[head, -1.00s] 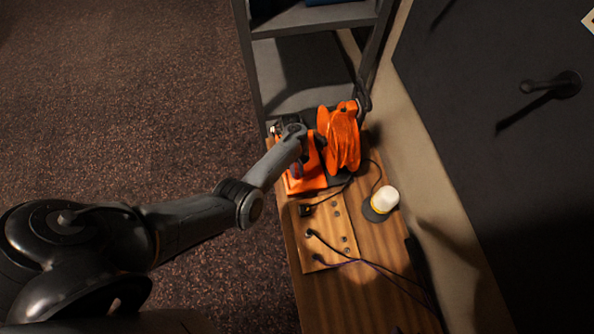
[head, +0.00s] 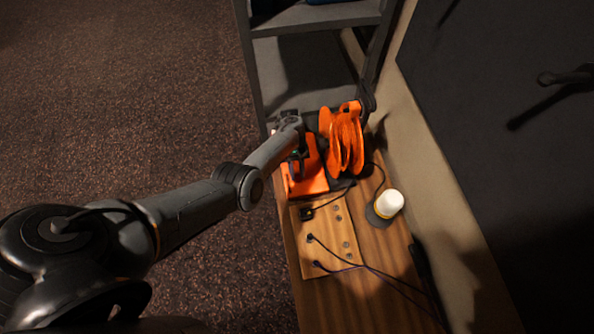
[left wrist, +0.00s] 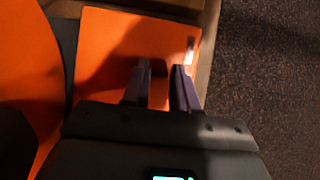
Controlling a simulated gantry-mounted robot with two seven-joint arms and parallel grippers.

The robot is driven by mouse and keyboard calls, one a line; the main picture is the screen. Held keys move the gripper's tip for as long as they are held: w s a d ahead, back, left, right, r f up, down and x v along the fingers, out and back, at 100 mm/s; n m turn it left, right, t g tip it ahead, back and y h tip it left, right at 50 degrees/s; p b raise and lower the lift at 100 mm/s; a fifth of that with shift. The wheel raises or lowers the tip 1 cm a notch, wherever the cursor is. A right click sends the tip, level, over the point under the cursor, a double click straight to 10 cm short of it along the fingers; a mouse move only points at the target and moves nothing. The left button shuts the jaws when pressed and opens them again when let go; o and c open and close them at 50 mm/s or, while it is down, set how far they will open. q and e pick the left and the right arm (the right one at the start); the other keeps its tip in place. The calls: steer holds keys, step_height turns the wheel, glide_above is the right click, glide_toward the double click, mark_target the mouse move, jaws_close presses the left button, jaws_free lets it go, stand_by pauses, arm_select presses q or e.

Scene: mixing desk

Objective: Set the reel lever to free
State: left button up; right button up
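The orange cable reel (head: 345,143) stands at the far end of the wooden desk, its drum beside an orange base plate (head: 312,184). My left gripper (head: 298,167) is over the base plate, left of the drum. The orange drum (left wrist: 25,70) fills the left side. I cannot make out the reel lever; my gripper and wrist may hide it. My right gripper is not in view.
A wooden panel (head: 320,222) with sockets and black cables lies in front of the reel. A white cup-like object (head: 389,204) stands right of it. Grey shelves (head: 300,70) rise behind, and a wall runs along the right. Carpet is open on the left.

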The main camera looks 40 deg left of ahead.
arm_select(q)
steer(key=shift+o, duration=1.3)
steer(key=shift+r, duration=0.1)
steer(key=p+v, duration=0.2)
steer(key=v, duration=0.8)
steer(key=shift+a+r+p, duration=0.2)
steer(key=shift+p, duration=0.2)
